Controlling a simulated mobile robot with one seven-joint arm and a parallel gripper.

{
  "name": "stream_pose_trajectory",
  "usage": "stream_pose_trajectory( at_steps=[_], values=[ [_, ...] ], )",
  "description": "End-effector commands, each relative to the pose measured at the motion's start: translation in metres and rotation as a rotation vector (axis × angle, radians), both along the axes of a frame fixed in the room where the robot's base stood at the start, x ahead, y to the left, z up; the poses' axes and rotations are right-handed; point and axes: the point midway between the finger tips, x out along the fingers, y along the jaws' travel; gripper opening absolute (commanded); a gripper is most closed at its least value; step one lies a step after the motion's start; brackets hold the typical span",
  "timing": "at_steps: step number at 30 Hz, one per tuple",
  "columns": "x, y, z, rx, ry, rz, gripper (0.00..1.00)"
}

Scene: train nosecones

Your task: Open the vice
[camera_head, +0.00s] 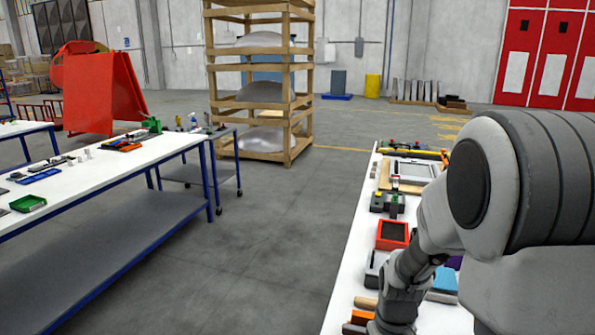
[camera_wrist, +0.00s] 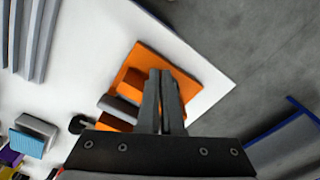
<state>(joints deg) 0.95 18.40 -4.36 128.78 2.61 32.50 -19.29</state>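No vice shows plainly enough for me to be sure of it. A small green fixture (camera_head: 152,125) stands at the far end of the left table and may be the vice; its jaws are too small to make out. My gripper (camera_wrist: 164,75) points down over the right table's corner in the wrist view. Its two dark fingers are close together, with nothing visible between them. An orange block (camera_wrist: 202,84) lies below the fingers, and I cannot tell whether they touch it. In the head view my arm hides the gripper.
The left white table (camera_head: 100,168) holds a green bin (camera_head: 28,203) and small parts. A wooden rack (camera_head: 212,90) stands behind.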

Motion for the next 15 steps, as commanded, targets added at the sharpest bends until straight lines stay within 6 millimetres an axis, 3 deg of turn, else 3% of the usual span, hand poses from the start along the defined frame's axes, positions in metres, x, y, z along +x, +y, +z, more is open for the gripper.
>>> stream_pose_trajectory(
  at_steps=[7, 15],
  values=[
    [-0.003, -0.002, 0.008, -0.001, 0.003, 0.000, 0.00],
    [-0.004, -0.002, 0.041, -0.001, 0.004, 0.000, 0.00]
  ],
)
